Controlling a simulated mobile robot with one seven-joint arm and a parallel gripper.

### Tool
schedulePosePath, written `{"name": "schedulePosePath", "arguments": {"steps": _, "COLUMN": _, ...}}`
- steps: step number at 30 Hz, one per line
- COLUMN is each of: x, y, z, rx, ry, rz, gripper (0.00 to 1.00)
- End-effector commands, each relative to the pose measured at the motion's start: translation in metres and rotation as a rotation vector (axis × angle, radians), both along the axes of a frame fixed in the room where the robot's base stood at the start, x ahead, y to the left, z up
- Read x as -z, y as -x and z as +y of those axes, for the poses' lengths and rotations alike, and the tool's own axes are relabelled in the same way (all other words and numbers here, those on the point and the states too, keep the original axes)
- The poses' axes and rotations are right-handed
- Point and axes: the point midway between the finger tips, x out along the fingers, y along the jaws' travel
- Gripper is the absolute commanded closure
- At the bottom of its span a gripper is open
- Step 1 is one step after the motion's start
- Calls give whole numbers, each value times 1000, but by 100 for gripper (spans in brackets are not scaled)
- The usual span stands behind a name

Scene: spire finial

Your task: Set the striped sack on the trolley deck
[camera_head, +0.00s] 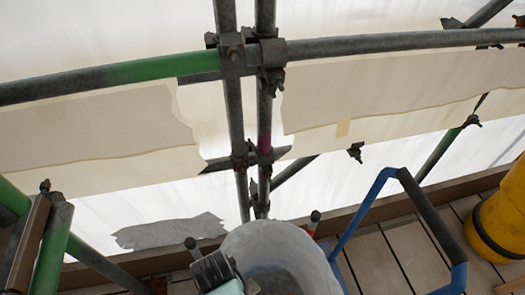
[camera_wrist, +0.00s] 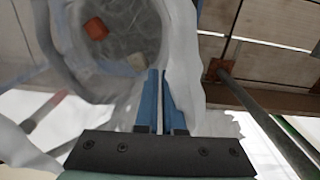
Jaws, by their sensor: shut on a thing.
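A whitish, open-topped sack (camera_head: 270,248) stands at the bottom centre of the head view. I see no clear stripes on it. In the wrist view the sack (camera_wrist: 185,55) is open, with an orange-red piece and pale bits inside. My gripper (camera_wrist: 160,73) has its two blue fingers close together, with a thin pale strip between them, apparently the sack's wall at the rim. The gripper body also shows at the sack's left in the head view (camera_head: 214,270). A blue tubular handle (camera_head: 366,204) with a dark grip, likely the trolley's, rises right of the sack. No deck is visible.
Scaffold poles (camera_head: 150,68) and couplers cross above the plank floor (camera_head: 385,255), with pale sheeting behind. A yellow object (camera_head: 498,215) stands at the right edge. Some planks right of the handle are bare.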

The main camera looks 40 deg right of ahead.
Motion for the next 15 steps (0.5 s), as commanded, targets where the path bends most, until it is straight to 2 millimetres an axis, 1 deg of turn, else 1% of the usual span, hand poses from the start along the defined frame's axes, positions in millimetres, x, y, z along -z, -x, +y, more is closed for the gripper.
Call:
{"name": "schedulePosePath", "arguments": {"steps": 1, "x": -4, "y": 3, "z": -2, "rx": 12, "ry": 3, "rz": -2, "gripper": 100}}
{"name": "schedulePosePath", "arguments": {"steps": 2, "x": -4, "y": 4, "z": -3, "rx": 16, "ry": 4, "rz": -3, "gripper": 100}}
{"name": "schedulePosePath", "arguments": {"steps": 6, "x": -2, "y": 6, "z": -4, "rx": 25, "ry": 4, "rz": -3, "gripper": 100}}
{"name": "schedulePosePath", "arguments": {"steps": 8, "x": 2, "y": 6, "z": -4, "rx": 25, "ry": 4, "rz": -3, "gripper": 100}}
{"name": "schedulePosePath", "arguments": {"steps": 11, "x": 17, "y": 6, "z": -3, "rx": 24, "ry": 3, "rz": -2, "gripper": 100}}
{"name": "schedulePosePath", "arguments": {"steps": 15, "x": 43, "y": 6, "z": -3, "rx": 23, "ry": 4, "rz": -1, "gripper": 100}}
